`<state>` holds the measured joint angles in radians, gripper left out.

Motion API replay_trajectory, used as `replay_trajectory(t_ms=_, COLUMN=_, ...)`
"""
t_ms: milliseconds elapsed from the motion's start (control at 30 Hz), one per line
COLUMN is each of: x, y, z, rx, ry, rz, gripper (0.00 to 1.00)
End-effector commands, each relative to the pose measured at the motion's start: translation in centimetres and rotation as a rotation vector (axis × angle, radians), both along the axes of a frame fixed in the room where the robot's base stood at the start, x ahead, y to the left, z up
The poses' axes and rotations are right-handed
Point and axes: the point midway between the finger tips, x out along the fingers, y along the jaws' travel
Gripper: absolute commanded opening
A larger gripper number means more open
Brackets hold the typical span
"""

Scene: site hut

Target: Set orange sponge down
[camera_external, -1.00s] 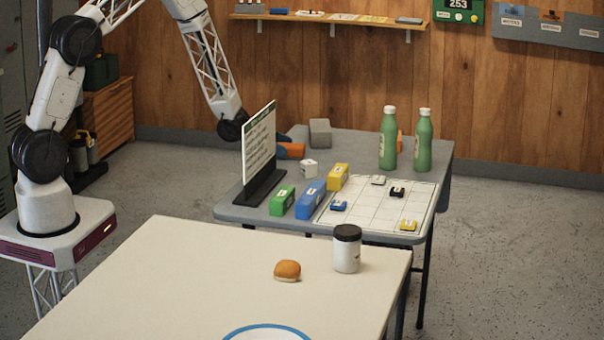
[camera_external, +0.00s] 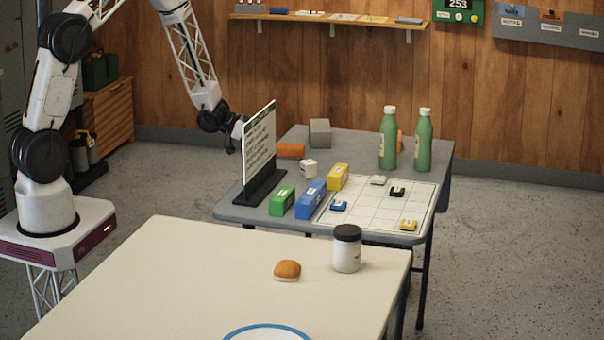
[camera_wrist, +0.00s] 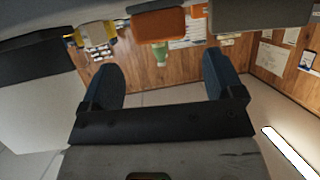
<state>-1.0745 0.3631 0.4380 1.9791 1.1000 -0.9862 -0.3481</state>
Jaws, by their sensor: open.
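The orange sponge (camera_external: 291,150) lies on the grey table behind the standing sign board, partly hidden by it. It also shows near the top of the wrist view (camera_wrist: 158,25), beyond my fingertips and apart from them. My gripper (camera_external: 238,128) is above and to the left of the sponge in the external view, its tip partly behind the sign. In the wrist view my two dark blue fingers (camera_wrist: 162,78) are spread wide with nothing between them.
The sign board (camera_external: 259,141) stands close to my gripper. A grey block (camera_external: 320,132), a white cube (camera_external: 309,168) and green bottles (camera_external: 388,138) stand on the grey table (camera_external: 350,140). Green, blue and yellow boxes (camera_external: 311,199) sit beside a gridded sheet (camera_external: 372,206).

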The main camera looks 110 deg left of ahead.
Motion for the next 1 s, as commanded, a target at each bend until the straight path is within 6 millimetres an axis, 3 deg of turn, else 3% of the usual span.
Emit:
replay_trajectory(t_ms=633, x=-0.48, y=-0.1, z=0.18, rx=0.0, ry=0.0, rz=-0.001, gripper=0.86)
replay_trajectory(t_ms=700, x=-0.47, y=-0.1, z=0.18, rx=0.0, ry=0.0, rz=-0.001, gripper=0.92)
replay_trajectory(t_ms=1000, x=-0.46, y=-0.1, z=0.29, rx=0.001, ry=0.0, rz=-0.001, gripper=0.92)
